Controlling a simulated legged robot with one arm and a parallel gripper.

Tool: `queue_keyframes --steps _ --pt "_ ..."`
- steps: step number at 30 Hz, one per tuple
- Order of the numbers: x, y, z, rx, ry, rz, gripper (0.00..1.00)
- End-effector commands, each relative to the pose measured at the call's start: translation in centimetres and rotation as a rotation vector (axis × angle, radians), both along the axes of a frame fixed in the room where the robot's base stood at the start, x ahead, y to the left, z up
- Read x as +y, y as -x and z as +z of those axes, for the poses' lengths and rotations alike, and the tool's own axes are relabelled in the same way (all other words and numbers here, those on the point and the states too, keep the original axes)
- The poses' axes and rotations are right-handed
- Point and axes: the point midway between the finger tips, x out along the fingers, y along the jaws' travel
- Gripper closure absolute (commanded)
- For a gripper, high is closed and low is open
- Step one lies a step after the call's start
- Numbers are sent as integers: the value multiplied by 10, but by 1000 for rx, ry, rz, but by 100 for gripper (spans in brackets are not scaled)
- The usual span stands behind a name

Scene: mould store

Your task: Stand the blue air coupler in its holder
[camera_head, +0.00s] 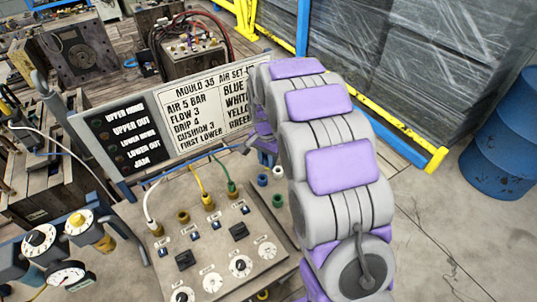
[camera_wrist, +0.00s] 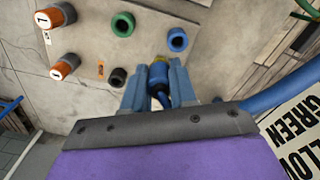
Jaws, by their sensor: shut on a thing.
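My gripper (camera_wrist: 160,78) is shut on the blue air coupler (camera_wrist: 161,90), which shows as a blue body with a dark band and a yellowish tip between the two jaws. A blue ring-shaped holder (camera_wrist: 177,39) with a dark, empty mouth lies just beyond the jaws, slightly right; the coupler appears apart from it. In the head view my gripper (camera_head: 267,156) is partly hidden behind my arm, above the blue holder (camera_head: 263,180). The coupler itself cannot be made out there. A blue hose (camera_head: 205,155) runs from the panel towards my gripper.
A green holder (camera_wrist: 123,24) and a black one (camera_wrist: 117,77) stand near the blue one. White, yellow (camera_head: 206,195) and green hoses plug into the control panel (camera_head: 225,255). The mould sign board (camera_head: 205,105) rises behind my gripper. A blue drum (camera_head: 503,150) stands far right.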

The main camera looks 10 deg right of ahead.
Motion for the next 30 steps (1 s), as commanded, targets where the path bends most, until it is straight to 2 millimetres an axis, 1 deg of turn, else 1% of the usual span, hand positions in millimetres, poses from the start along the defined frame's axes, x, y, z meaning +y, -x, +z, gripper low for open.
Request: queue_keyframes --steps 3,6,9,13,18,23,27,30 --pt "2 -10 -6 -2 3 -254 100" --pt "2 -18 -9 -3 0 -464 100" --pt "-3 -23 -12 3 -8 -644 100" --pt "-9 -28 -13 8 -16 -810 100" --pt "-12 -31 -14 11 -23 -908 100" --pt "-5 -31 -17 9 -17 -921 100" --pt "1 -31 -25 7 -13 -918 100" --pt "1 -31 -32 7 -13 -917 100"
